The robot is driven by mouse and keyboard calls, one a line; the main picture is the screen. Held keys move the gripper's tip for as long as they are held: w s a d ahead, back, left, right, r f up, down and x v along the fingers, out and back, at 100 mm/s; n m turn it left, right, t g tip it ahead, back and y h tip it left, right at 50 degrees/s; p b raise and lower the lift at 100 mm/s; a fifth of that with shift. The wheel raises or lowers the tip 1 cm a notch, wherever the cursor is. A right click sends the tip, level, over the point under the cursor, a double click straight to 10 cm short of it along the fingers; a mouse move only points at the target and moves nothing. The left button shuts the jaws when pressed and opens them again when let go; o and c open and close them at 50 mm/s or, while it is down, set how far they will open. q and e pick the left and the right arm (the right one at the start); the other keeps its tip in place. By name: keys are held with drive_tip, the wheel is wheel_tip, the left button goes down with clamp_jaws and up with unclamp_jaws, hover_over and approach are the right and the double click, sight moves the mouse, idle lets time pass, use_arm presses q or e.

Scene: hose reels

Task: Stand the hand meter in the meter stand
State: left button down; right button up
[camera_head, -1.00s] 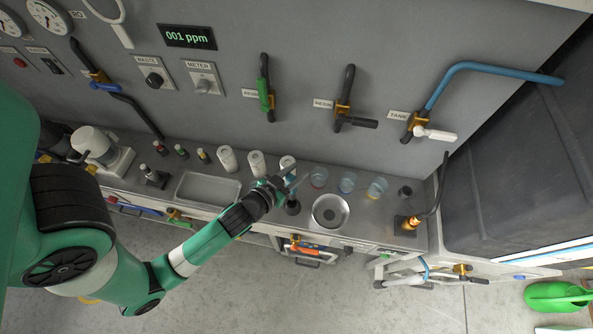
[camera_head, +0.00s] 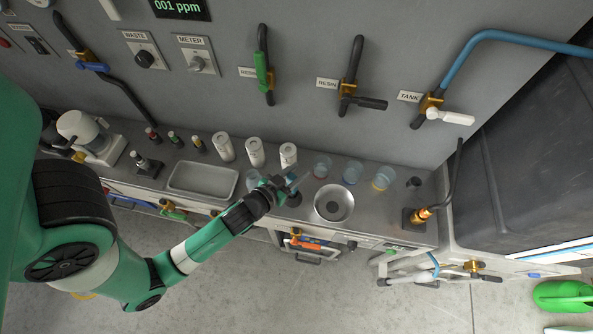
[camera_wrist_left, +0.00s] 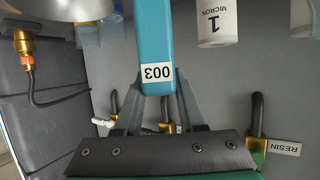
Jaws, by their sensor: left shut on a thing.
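My left gripper (camera_head: 284,186) is shut on the teal hand meter (camera_head: 292,179), above the counter near its front edge. In the left wrist view, the meter (camera_wrist_left: 155,35) is a long teal bar with a white "003" label, running up out of the frame between the two fingers (camera_wrist_left: 157,85). Its far end is out of that frame. A small black holder (camera_head: 294,199) shows just below the gripper in the head view and is partly hidden; it may be the meter stand, but I cannot tell for sure. My right gripper is not in view.
White filter cylinders (camera_head: 255,152) stand behind the gripper. Clear cups (camera_head: 352,173) stand to its right, beside a round metal basin (camera_head: 333,204). A steel tray (camera_head: 203,179) lies to the left. A brass fitting with a black spout (camera_head: 422,215) stands at the counter's right end.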

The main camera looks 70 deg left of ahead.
use_arm(q)
drive_tip(key=shift+f, duration=0.2)
drive_tip(key=shift+c, duration=2.1)
unclamp_jaws()
drive_tip(key=b+v, duration=0.1)
drive_tip(key=v, duration=1)
drive_tip(key=shift+s, duration=0.3)
drive_tip(key=shift+d, duration=0.1)
